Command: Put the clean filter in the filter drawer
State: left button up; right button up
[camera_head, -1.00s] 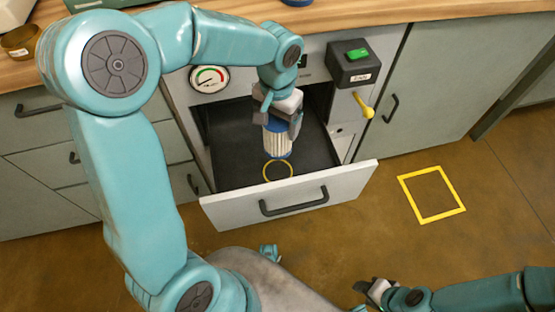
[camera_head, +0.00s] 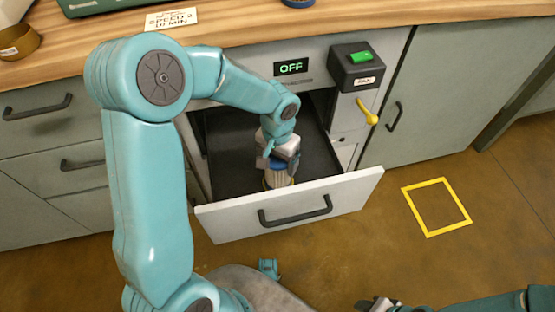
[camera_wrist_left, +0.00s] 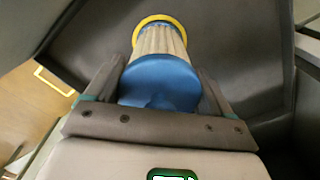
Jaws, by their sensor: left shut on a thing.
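The clean filter (camera_head: 277,180), pale and pleated with a blue cap, is upright inside the open filter drawer (camera_head: 290,206). My left gripper (camera_head: 277,163) is shut on it from above, at the blue cap. In the left wrist view the filter (camera_wrist_left: 162,42) points away between the fingers (camera_wrist_left: 160,92), and the yellow ring (camera_wrist_left: 143,23) on the dark drawer floor shows around its far end. I cannot tell whether the filter touches the floor. My right gripper (camera_head: 376,304) is at the bottom edge, partly cut off, and its jaws are unclear.
A display (camera_head: 291,67) reads OFF above the drawer. A black box with a green switch (camera_head: 357,65) and a yellow lever (camera_head: 366,109) sit to the right. A yellow square (camera_head: 436,207) marks clear floor. The drawer's front panel and side walls surround the filter.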

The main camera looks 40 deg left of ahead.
pick_arm(q)
jog(key=shift+f, duration=0.1)
jog(key=o, duration=1)
jog(key=shift+o, duration=0.2)
jog(key=shift+r, duration=0.35)
notch_tip(320, 180, up, 11)
jog(key=p, duration=0.4)
jog(key=shift+r, duration=0.3)
